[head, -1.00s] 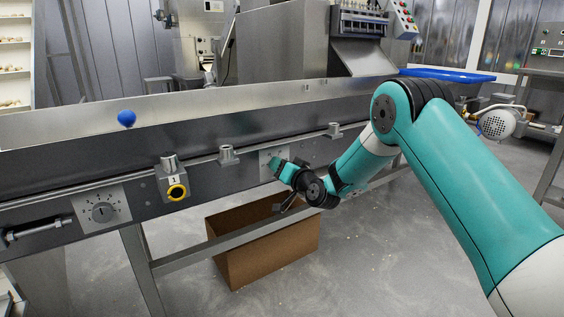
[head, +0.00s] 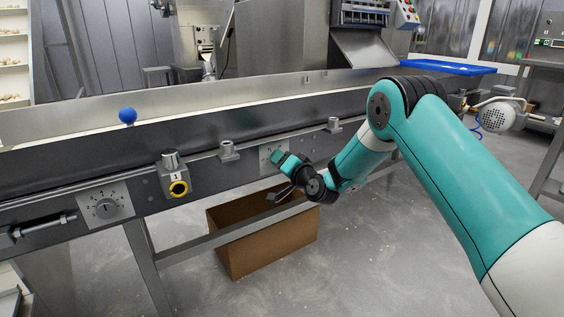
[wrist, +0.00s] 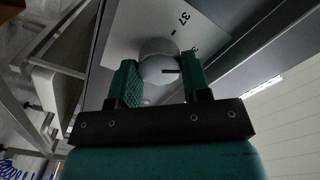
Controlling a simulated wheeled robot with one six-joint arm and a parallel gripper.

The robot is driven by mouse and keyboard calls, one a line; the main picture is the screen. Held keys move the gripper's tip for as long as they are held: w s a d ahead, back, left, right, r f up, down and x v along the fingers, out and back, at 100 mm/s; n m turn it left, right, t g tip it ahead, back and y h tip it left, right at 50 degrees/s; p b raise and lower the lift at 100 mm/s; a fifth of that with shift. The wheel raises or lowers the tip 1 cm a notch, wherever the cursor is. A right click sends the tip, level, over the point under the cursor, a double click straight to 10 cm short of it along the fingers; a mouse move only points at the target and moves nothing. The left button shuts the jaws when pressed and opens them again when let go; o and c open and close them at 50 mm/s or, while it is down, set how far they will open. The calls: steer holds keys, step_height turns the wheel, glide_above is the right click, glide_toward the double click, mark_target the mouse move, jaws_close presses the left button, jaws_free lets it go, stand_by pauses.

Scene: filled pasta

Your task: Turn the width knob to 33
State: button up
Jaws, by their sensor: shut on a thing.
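A pale round knob (wrist: 157,68) sits between the two green fingers of my gripper (wrist: 163,82) in the wrist view. My gripper is shut on it. A short dark line shows on the knob, pointing toward the right finger. Behind it is a light dial plate (wrist: 132,30) with "37" and a tick printed on it; another number beside the right finger is partly hidden. In the head view my gripper (head: 277,157) reaches the dial plate (head: 266,150) on the conveyor's front side, and covers the knob there.
A blue ball knob (head: 127,116) stands above. An open cardboard box (head: 265,245) is on the floor below my gripper.

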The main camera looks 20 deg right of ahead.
steer(key=o, duration=0.9)
steer(key=shift+s, duration=0.1)
steer(key=b+v, duration=0.9)
steer(key=v, duration=0.8)
steer(key=shift+s, duration=0.1)
